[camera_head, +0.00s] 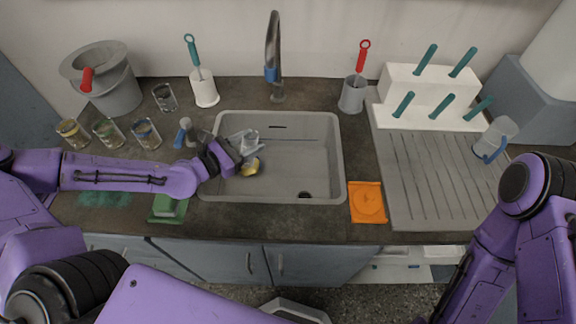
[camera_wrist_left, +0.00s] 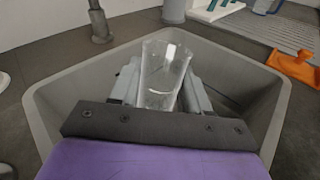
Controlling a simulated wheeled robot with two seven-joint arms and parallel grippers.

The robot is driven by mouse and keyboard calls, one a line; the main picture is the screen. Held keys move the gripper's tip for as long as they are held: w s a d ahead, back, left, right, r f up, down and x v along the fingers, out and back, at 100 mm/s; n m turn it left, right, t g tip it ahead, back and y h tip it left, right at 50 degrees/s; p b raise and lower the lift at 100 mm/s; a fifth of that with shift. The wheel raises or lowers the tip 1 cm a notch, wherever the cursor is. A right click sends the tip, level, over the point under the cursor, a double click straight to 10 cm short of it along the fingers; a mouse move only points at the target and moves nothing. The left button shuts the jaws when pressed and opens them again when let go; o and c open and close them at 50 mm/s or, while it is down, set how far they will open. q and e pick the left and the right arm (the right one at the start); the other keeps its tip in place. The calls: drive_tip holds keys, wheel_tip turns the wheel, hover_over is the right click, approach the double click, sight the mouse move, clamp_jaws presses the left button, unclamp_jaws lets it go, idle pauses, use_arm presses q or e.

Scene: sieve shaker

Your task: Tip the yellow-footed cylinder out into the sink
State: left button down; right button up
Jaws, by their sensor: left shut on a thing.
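The yellow-footed cylinder (camera_head: 250,167) is clear, and its yellow foot shows in the head view above the left part of the grey sink (camera_head: 310,160). My left gripper (camera_head: 243,152) is over the sink and shut on the cylinder. The left wrist view shows the clear cylinder wall (camera_wrist_left: 163,75) between the two fingers, with the sink rim (camera_wrist_left: 270,125) around. The cylinder looks tilted, with its foot towards the front; how far I cannot tell. No contents are clear in it. My right gripper is out of view.
A faucet (camera_head: 273,60) stands behind the sink. Several beakers, a grey bucket (camera_head: 115,95) and a brush holder (camera_head: 204,90) are left. The sink's right half is clear.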

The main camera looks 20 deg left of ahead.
use_arm(q)
drive_tip(key=shift+w+d+f+m+g+y, duration=0.1)
drive_tip(key=shift+d+f+m+g+y, duration=0.15)
drive_tip(key=shift+f, duration=0.2)
drive_tip(key=shift+w+d+f+m+g+y, duration=0.1)
drive_tip(key=shift+d+f+m+g, duration=0.05)
drive_tip(key=shift+d+f+m, duration=0.2)
drive_tip(key=f+m+g+y+p, duration=0.1)
drive_tip(key=p, duration=0.2)
drive_tip(key=d+f+m+g+y+p, duration=0.1)
drive_tip(key=y+p, duration=0.1)
drive_tip(key=d+f+m+y+p, duration=0.1)
drive_tip(key=p, duration=0.2)
drive_tip(key=shift+w+d+f+g+y+p, duration=0.25)
drive_tip(key=shift+f+g+p, duration=0.05)
drive_tip(key=shift+f+g, duration=0.1)
drive_tip(key=shift+p, duration=0.35)
